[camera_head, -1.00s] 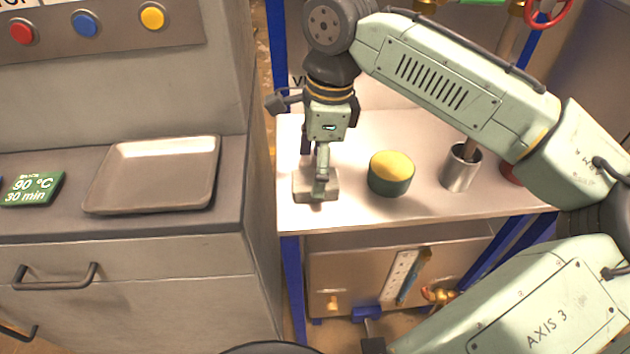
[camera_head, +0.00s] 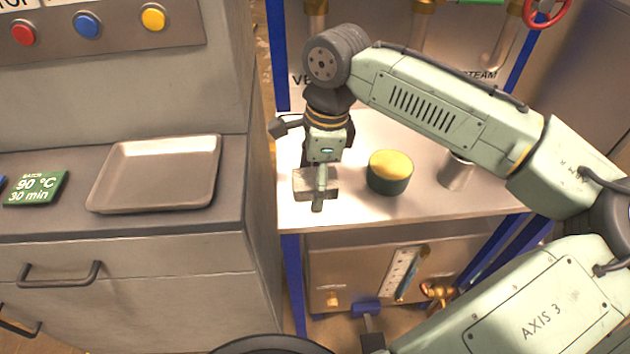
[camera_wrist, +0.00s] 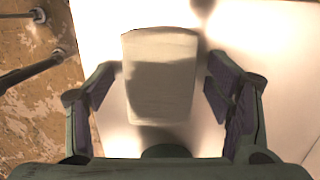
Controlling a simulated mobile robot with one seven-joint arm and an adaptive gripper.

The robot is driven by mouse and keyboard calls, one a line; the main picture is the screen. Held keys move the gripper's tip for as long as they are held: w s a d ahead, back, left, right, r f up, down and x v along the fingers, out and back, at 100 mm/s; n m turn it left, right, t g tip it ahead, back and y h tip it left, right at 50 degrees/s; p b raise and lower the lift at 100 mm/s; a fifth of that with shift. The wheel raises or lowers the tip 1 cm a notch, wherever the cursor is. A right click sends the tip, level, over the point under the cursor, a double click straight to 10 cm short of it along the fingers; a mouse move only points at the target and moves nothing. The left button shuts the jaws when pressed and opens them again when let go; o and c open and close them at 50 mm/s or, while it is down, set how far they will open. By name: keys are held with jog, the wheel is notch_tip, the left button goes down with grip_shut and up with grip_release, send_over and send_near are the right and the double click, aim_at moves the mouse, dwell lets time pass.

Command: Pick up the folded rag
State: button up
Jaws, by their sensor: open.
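The folded rag (camera_head: 303,186) is a small pale grey-beige block lying on the white bench top at its left front. It also shows in the wrist view (camera_wrist: 160,85), between my two fingers, partly in their shadow. My gripper (camera_head: 318,190) points down over the rag in the head view and hides part of it. In the wrist view my gripper (camera_wrist: 165,92) is open, with one finger on each side of the rag and a visible gap on both sides. Contact with the rag does not show.
A green tub with a yellow top (camera_head: 390,172) stands close to the right of the rag. A metal cup (camera_head: 456,173) is farther right. The bench's front edge (camera_head: 400,221) is near the rag. A shallow tray (camera_head: 155,174) lies on the grey counter (camera_head: 235,190) at left, across a gap.

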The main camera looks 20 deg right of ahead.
aim_at(312, 179)
dwell(0.3)
jog(key=shift+s+f, duration=0.1)
jog(key=shift+f, duration=0.05)
jog(key=c, duration=1.1)
jog(key=shift+c, duration=0.2)
notch_tip(312, 179, up, 4)
jog(key=shift+r+b, duration=0.1)
jog(key=shift+b, duration=0.55)
jog(key=s+a+b, duration=0.1)
jog(key=s+a, duration=0.1)
jog(key=s, duration=0.5)
jog(key=s+a+r+b, duration=0.1)
jog(key=s+a, duration=0.2)
jog(key=s, duration=0.5)
jog(key=shift+r+b, duration=0.25)
jog(key=shift+b, duration=0.05)
jog(key=shift+a, duration=0.1)
jog(key=o, duration=0.5)
jog(key=c, duration=0.5)
